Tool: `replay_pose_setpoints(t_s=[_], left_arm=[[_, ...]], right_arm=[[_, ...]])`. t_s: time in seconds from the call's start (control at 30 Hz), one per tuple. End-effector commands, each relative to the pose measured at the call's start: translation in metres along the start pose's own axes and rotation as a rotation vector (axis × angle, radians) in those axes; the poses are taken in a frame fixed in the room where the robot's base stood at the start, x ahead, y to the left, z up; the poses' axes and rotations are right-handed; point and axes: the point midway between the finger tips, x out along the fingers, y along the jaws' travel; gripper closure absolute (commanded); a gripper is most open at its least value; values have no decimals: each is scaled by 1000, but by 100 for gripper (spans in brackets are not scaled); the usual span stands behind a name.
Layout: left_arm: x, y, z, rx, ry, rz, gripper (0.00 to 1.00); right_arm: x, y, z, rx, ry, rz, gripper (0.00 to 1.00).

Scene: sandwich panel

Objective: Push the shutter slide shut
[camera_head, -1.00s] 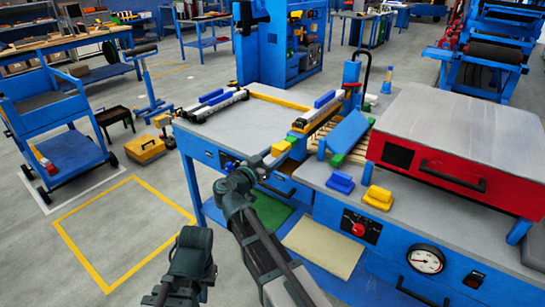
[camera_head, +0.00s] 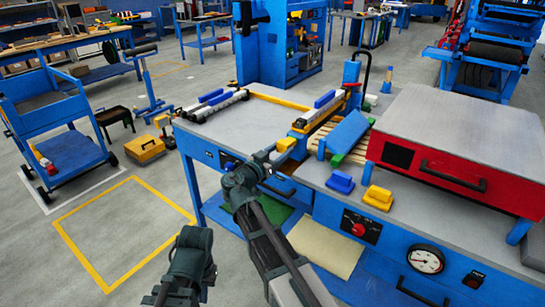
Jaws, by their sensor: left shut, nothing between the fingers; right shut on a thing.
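The shutter slide shows its yellow end block (camera_head: 286,144) at the near left end of a long rail (camera_head: 320,112) on the bench. The rail runs back to the right and carries a blue block (camera_head: 325,99). My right gripper (camera_head: 270,156) is shut at the yellow end block, in line with the rail; its fingertips are small and partly hidden against the block. My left gripper (camera_head: 192,238) is shut and empty, low over the floor in front of the bench, away from the slide.
A blue board (camera_head: 350,130) leans beside slats right of the rail. Blue (camera_head: 341,182) and yellow (camera_head: 378,197) blocks sit on the bench front. A red box with a grey lid (camera_head: 456,131) stands right.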

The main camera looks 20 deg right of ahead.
Motion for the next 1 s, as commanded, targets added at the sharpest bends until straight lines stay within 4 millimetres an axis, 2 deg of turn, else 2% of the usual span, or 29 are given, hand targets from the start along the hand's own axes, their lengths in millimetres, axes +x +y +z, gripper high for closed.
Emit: replay_pose_setpoints(t_s=[0.07, 0.1, 0.27, 0.3, 0.6, 1.0], left_arm=[[0, 0, 0, 0, 0, 0, 100], [0, 0, 0, 0, 0, 0, 100], [0, 0, 0, 0, 0, 0, 100], [0, 0, 0, 0, 0, 0, 100], [0, 0, 0, 0, 0, 0, 100], [0, 0, 0, 0, 0, 0, 100]], right_arm=[[3, -1, 0, 0, 1, 0, 76], [3, 0, 0, -1, 1, -1, 42], [2, 0, 0, 0, 0, -1, 13], [2, 0, 0, 0, 0, -1, 10], [0, 0, 0, 0, 0, -1, 10], [-30, 0, 0, 0, 0, -2, 10]])
